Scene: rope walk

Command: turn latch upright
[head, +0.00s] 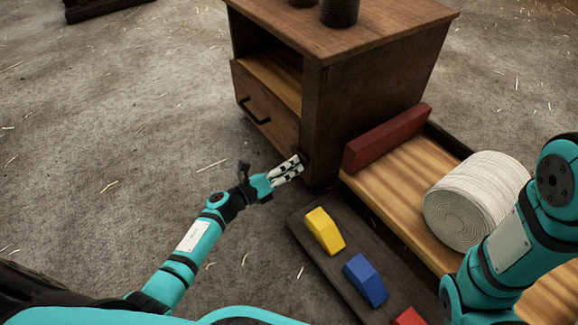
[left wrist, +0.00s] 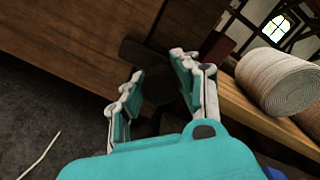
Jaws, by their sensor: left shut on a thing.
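My left gripper (head: 287,170) reaches to the lower front corner of the wooden cabinet (head: 372,95). In the left wrist view, the left gripper's fingers (left wrist: 160,88) are closed around a dark latch (left wrist: 157,88) on the cabinet's wooden face. A dark bar of the latch shows just beyond the fingers and looks tilted, nearer to lying across than upright. The fingers hide part of the latch, so its exact angle is hard to tell. In the head view the latch is mostly hidden by the gripper. My right gripper is out of view.
The cabinet has a drawer with a black handle (head: 252,112). To its right, a wooden bench (head: 402,190) bears a coiled rope (head: 472,205) and a red block (head: 385,138). Yellow (head: 325,231) and blue (head: 365,279) blocks lie on a dark board. The floor at left is open.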

